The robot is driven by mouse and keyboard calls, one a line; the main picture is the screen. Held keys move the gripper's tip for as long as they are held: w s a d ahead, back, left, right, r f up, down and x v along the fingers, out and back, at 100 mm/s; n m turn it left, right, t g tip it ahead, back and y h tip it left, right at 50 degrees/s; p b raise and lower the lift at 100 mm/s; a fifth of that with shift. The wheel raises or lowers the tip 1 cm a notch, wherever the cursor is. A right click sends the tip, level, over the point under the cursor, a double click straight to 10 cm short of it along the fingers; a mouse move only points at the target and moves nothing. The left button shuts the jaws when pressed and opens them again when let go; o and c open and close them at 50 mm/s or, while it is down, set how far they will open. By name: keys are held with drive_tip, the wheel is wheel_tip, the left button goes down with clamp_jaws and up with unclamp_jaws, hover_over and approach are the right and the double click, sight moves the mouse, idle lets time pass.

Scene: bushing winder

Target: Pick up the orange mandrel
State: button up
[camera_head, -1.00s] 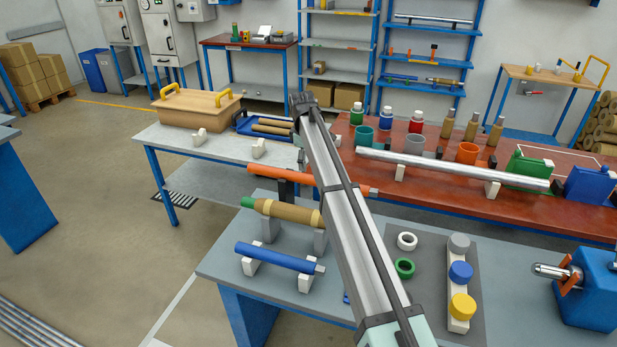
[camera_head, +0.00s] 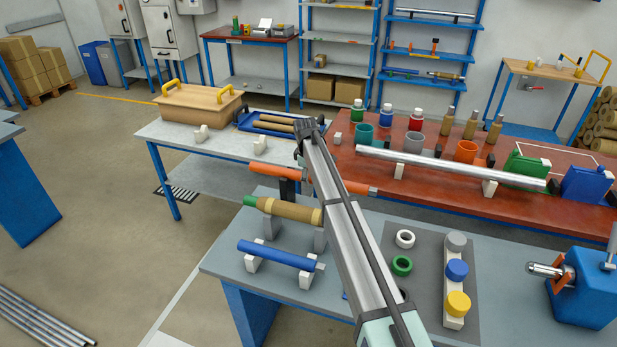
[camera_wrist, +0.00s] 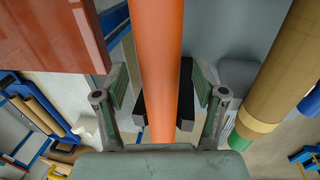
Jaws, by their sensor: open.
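In the wrist view the mandrel (camera_wrist: 160,45) runs down the middle of the picture. My gripper (camera_wrist: 160,88) is open, with one finger on each side of the mandrel and a visible gap on both sides. A black support (camera_wrist: 187,95) shows beneath the mandrel. In the head view my gripper is hidden behind my arm.
A tan mandrel with a green tip (camera_head: 290,211) lies close beside, with a blue mandrel (camera_head: 275,254) in front. The red table (camera_head: 440,205) with a silver bar (camera_head: 450,167) stands behind. A blue vice-like unit (camera_head: 585,295) sits at the right.

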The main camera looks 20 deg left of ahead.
clamp_jaws()
drive_tip(key=shift+r, duration=0.1)
